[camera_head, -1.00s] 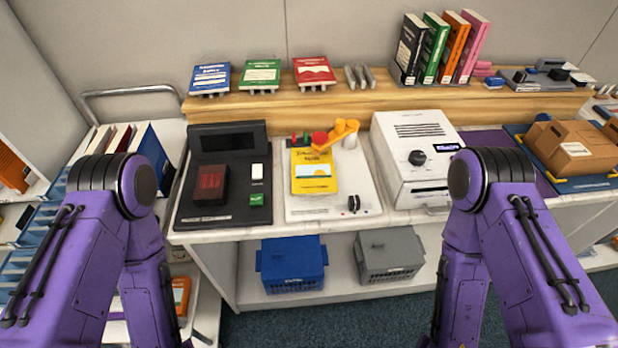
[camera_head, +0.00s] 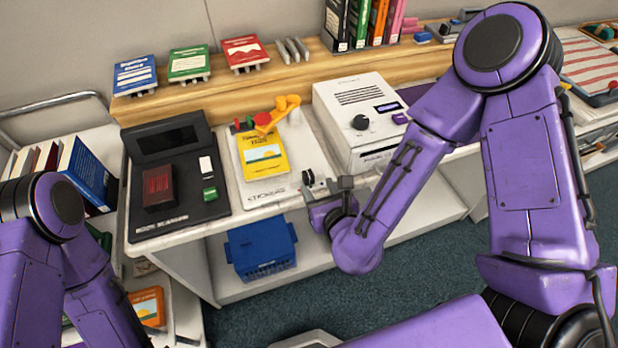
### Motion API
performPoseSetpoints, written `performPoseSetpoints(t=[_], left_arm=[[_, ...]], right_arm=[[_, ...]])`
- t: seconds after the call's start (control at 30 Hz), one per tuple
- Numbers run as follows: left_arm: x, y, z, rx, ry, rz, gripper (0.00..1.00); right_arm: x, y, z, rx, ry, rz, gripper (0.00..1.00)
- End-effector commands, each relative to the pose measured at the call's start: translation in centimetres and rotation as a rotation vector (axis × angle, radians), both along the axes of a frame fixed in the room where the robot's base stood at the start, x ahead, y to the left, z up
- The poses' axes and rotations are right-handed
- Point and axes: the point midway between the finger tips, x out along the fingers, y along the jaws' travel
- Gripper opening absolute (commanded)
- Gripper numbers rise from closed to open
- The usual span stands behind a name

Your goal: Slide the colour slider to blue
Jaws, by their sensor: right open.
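A white panel (camera_head: 270,192) on the counter holds a yellow book (camera_head: 262,155) under an orange lever arm (camera_head: 282,112), with small green and red pieces at its back edge. A small dark knob (camera_head: 308,178) sits at the panel's front right corner. I cannot tell for certain whether it is the colour slider; no blue mark is legible. My right gripper (camera_head: 328,187) is open, low at the counter's front edge, close beside this knob. Whether it touches the knob is unclear. My left arm is at the lower left; its gripper is out of the picture.
A black scanner (camera_head: 176,208) stands left of the panel and a white machine (camera_head: 362,120) right of it. Books stand on the wooden shelf (camera_head: 290,72) behind. A blue crate (camera_head: 260,250) is below the counter.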

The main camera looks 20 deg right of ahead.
Motion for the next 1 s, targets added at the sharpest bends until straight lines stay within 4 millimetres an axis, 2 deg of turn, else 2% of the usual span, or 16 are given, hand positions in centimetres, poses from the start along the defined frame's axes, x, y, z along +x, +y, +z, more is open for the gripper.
performPoseSetpoints(t=[0.03,0.13,0.17,0.2,0.4,0.73,0.77,0.9,1.0], left_arm=[[0.0,0.0,-2.5,0.0,0.0,0.0,0.0],[0.0,0.0,-4.7,0.0,0.0,0.0,0.0],[0.0,0.0,-4.5,-0.001,0.001,0.0,0.0],[0.0,0.0,-3.1,-0.001,0.001,0.0,0.0],[0.0,0.0,-2.4,0.0,0.0,0.0,0.0],[0.0,0.0,-2.4,0.0,0.0,0.0,0.0],[0.0,0.0,-2.4,0.0,0.0,0.0,0.0],[0.0,0.0,-2.4,0.0,0.0,0.0,0.0],[0.0,0.0,-2.4,0.0,0.0,0.0,0.0]], right_arm=[[0.7,0.0,-1.5,0.004,-0.006,-0.003,0.53],[2.9,0.0,-2.4,0.002,-0.005,-0.003,0.53],[3.5,0.1,-2.2,0.001,-0.004,-0.001,0.53],[4.3,0.1,-1.7,-0.003,0.002,-0.001,0.53],[7.1,0.2,-3.0,-0.004,0.003,-0.001,0.53],[7.8,0.2,-3.4,-0.002,0.004,0.0,0.53],[7.8,0.2,-3.4,-0.002,0.004,0.0,0.47],[7.8,0.2,-3.4,-0.002,0.004,0.0,0.01],[7.7,0.2,-3.4,-0.002,0.004,0.0,0.0]])
